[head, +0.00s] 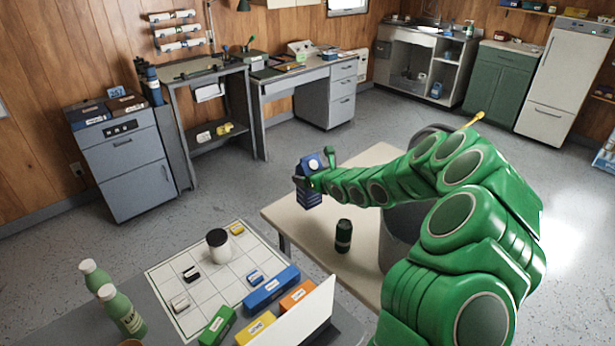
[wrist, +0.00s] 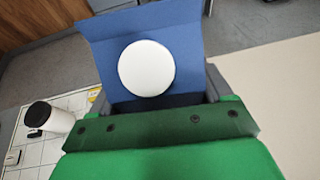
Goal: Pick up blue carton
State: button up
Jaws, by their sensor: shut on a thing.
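The blue carton (head: 309,188) has a round white cap and shows at the far left end of my green arm in the head view. My gripper (head: 316,178) is shut on the carton's upper part, with the carton upright at the left edge of the beige table. I cannot tell whether its base touches the table or hangs just above it. In the wrist view the blue carton (wrist: 110,50) fills the top middle, its white cap facing the camera. The fingers of my gripper (wrist: 155,100) are mostly hidden behind the green palm.
A dark green can (head: 343,236) stands on the beige table (head: 300,232). A dark grey bin (head: 402,240) is beside that table. In front, a white grid board (head: 215,262) holds a white cup with a dark top (head: 218,244) and several small blocks. Green bottles (head: 122,312) stand front left.

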jog(key=s+d+r, duration=0.1)
jog(key=s+r, duration=0.2)
jog(key=s, duration=0.3)
jog(key=shift+s+d, duration=0.15)
jog(key=shift+s, duration=0.25)
